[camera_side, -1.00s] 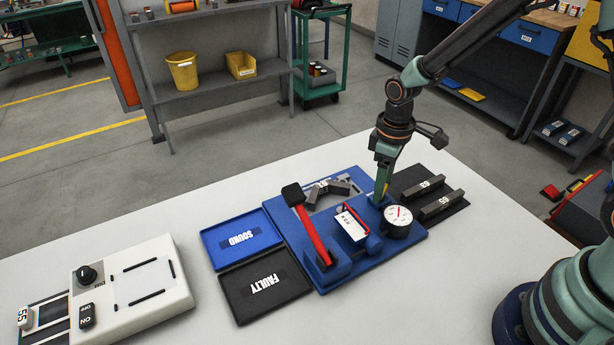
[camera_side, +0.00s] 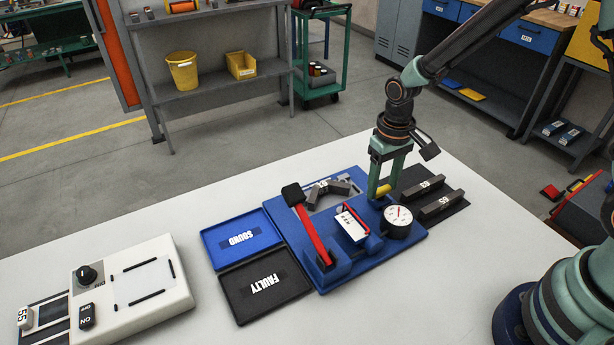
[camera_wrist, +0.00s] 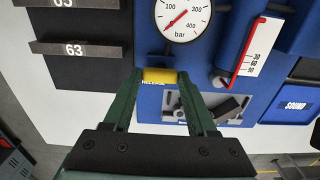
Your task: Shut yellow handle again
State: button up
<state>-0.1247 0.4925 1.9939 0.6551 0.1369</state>
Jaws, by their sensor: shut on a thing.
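The yellow handle (camera_side: 384,191) is on the blue base plate (camera_side: 412,240), just behind the round dial gauge (camera_side: 398,216). In the wrist view the yellow handle (camera_wrist: 160,75) lies crosswise between my two fingertips, with a partly hidden label beside it. My gripper (camera_side: 388,183) points down from above and is shut on the handle; it also shows in the wrist view (camera_wrist: 160,84). In the wrist view the gauge (camera_wrist: 184,14) has a red needle pointing to the lower left.
A red lever with a black knob (camera_side: 292,194) and a white scale plate (camera_side: 351,224) stand on the base. The SOUND tray (camera_side: 215,245) and FAULTY tray (camera_side: 240,313) lie left. Dark bars marked with numbers (camera_side: 443,207) lie right. A white switch box (camera_side: 150,300) is farther left.

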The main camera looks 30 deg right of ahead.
aim_at(382, 189)
dwell(0.3)
jog(key=o, duration=1.1)
jog(key=shift+r, duration=0.15)
notch_tip(382, 189, up, 12)
jog(key=shift+f, duration=0.1)
jog(key=s+d+r+t, duration=0.1)
jog(key=s+r+t, duration=0.1)
jog(key=s+r, duration=0.1)
jog(key=s+d+r+t, duration=0.1)
jog(key=s+d+r, duration=0.1)
jog(key=s+r, duration=0.1)
jog(key=s+d+r+t, duration=0.1)
jog(key=s+r+t, duration=0.1)
jog(key=s, duration=0.1)
jog(key=shift+s+d+r+t, duration=0.3)
jog(key=shift+s+d+r, duration=0.1)
